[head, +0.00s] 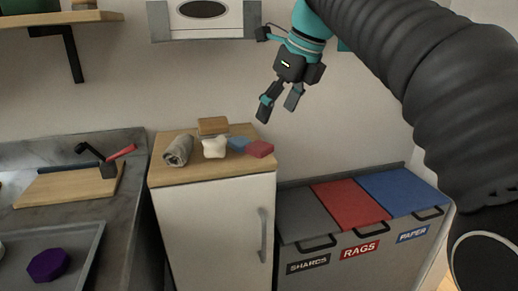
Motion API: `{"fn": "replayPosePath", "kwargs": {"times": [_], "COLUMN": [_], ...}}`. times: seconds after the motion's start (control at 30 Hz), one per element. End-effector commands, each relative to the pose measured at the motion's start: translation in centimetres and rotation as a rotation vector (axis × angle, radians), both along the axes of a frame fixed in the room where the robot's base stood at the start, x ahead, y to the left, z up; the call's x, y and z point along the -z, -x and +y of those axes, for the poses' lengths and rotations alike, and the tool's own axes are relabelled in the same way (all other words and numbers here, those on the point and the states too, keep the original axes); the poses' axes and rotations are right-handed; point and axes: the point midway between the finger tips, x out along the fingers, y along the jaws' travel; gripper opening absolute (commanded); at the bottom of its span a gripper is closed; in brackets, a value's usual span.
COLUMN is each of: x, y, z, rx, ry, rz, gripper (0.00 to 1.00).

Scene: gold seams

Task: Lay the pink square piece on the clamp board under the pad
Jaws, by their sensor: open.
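The clamp board (60,188) is a flat wooden board on the grey counter at the left. A clamp (106,165) with a black body and a red handle stands at its right end. Its pad is too small to make out. I do not see a pink square piece clearly in this view. My gripper (279,108) is open and empty, pointing down in the air in front of the wall, above and right of the white cabinet. It is well to the right of the clamp board and touches nothing.
A grey tray (88,262) holds a purple octagonal piece (48,265). The wood-topped cabinet (200,175) carries a rolled towel, a white lump, a wooden block, and blue and reddish blocks. Bins with grey, red (350,203) and blue lids stand at right. A shelf hangs upper left.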

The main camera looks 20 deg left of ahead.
Motion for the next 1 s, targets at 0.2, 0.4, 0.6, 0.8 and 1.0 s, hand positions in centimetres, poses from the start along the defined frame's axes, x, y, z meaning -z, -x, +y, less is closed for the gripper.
{"fn": "replayPosePath", "kwargs": {"times": [0.2, 0.4, 0.6, 0.8, 1.0], "x": [3.2, 4.2, 6.6, 8.4, 8.5], "y": [-0.4, -0.6, -1.1, -1.4, -1.4], "z": [1.2, 1.6, 2.7, 3.4, 3.5], "rx": [-0.002, -0.002, -0.002, -0.002, -0.001], "ry": [0.001, 0.0, 0.002, 0.001, 0.001], "rz": [0.001, -0.001, 0.001, -0.002, -0.002], "gripper": [0.81, 0.81, 0.81, 0.81, 0.81]}}
